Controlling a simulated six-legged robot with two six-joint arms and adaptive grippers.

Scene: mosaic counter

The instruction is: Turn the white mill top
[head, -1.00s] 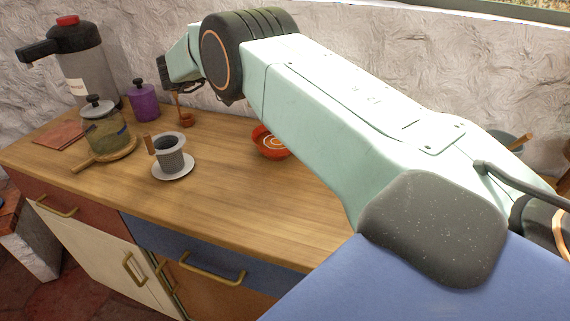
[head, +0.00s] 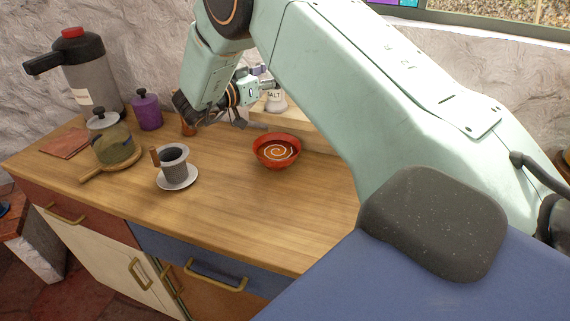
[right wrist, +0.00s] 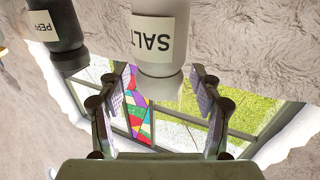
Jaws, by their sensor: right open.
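The white mill (head: 277,103), labelled SALT, stands upright on a raised wooden ledge at the back of the counter. It also shows upside down in the right wrist view (right wrist: 156,62), its top end pointing down the picture. My right gripper (head: 261,78) is at the mill's upper part, which it partly hides in the head view. In the right wrist view the two fingers (right wrist: 160,82) are apart, one on each side of the mill's top end, with gaps visible. I cannot tell how deep the top sits between them. My left gripper is not in view.
A dark pepper mill (right wrist: 58,35) stands beside the white mill. A red bowl (head: 277,150) stands in front of the wooden ledge (head: 310,130). A cup (head: 173,160) on a saucer, a glass pot (head: 108,142), a purple canister (head: 147,112) and a flask (head: 90,75) stand further left.

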